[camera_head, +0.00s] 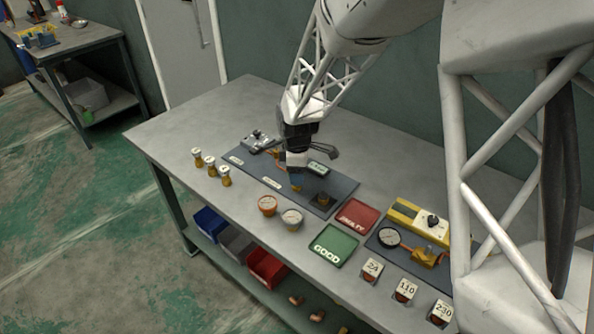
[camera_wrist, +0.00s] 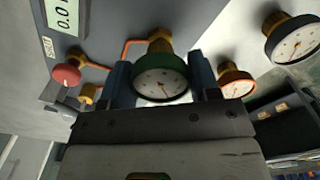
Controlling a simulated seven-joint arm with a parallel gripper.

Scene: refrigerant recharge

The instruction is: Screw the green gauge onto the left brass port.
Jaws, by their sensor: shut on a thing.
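My gripper (camera_wrist: 163,82) is shut on the green gauge (camera_wrist: 161,86), a round dial with a dark green rim, held between its two blue fingers. In the head view my gripper (camera_head: 297,184) is low over the dark grey panel (camera_head: 343,187), and the gauge is mostly hidden there. Brass (camera_wrist: 159,43) shows directly behind the gauge in the wrist view, with a copper-coloured pipe beside it. I cannot tell the gauge's own stem from a port there, or whether they are threaded together. Another brass fitting (camera_wrist: 90,92) is to the left.
An orange-rimmed gauge (camera_head: 267,203) and a dark-rimmed gauge (camera_head: 292,217) are on the bench in front of the panel. A red knob (camera_wrist: 66,74) and a display (camera_wrist: 62,14) are left of the held gauge. Green (camera_head: 334,246) and red (camera_head: 357,215) trays lie to the right.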

